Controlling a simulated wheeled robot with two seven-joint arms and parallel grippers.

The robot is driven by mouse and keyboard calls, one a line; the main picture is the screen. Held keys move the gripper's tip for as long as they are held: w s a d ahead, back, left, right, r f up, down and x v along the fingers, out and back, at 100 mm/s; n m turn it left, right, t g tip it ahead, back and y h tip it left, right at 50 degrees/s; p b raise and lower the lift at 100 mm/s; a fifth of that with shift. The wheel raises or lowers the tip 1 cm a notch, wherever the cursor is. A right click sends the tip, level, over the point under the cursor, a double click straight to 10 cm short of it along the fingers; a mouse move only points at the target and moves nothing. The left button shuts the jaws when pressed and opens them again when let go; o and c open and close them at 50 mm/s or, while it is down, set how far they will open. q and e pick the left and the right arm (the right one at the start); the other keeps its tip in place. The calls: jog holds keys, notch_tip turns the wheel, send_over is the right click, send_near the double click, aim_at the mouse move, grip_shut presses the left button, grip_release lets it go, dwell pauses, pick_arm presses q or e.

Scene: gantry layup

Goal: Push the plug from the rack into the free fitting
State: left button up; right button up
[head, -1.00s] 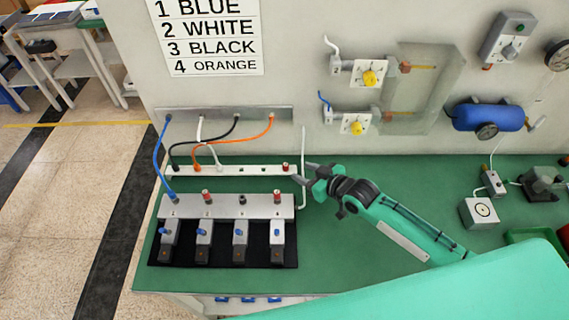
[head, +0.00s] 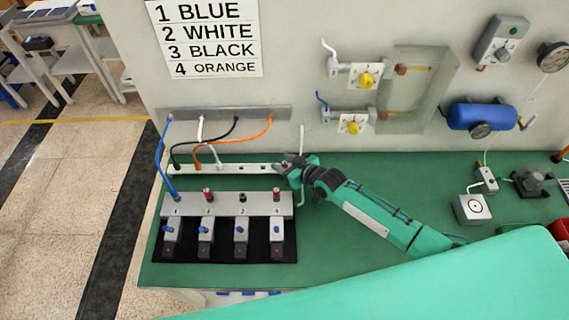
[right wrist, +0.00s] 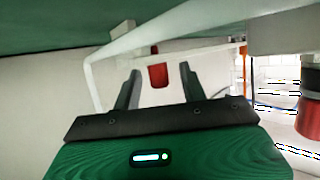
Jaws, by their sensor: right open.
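The red plug (head: 285,163) stands at the right end of the white rack (head: 225,168). My right gripper (head: 284,173) is at that end of the rack in the head view, close to the plug. In the right wrist view its two fingers (right wrist: 160,88) are apart, and a red plug (right wrist: 158,74) shows between them, beyond the tips; nothing is gripped. The grey manifold (head: 225,207) has a blue hose in fitting 1, red plugs on fittings 2 (head: 207,193) and 4 (head: 276,193), and a dark, uncapped-looking fitting 3 (head: 242,196). My left gripper is not in view.
A pale tube (head: 302,150) stands beside the rack's right end; a pale bar (right wrist: 180,28) crosses close above the fingers. Blue, white, black and orange hoses hang left of the gripper. Blue-handled valves (head: 204,230) stand before the manifold.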

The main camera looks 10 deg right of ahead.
grip_shut()
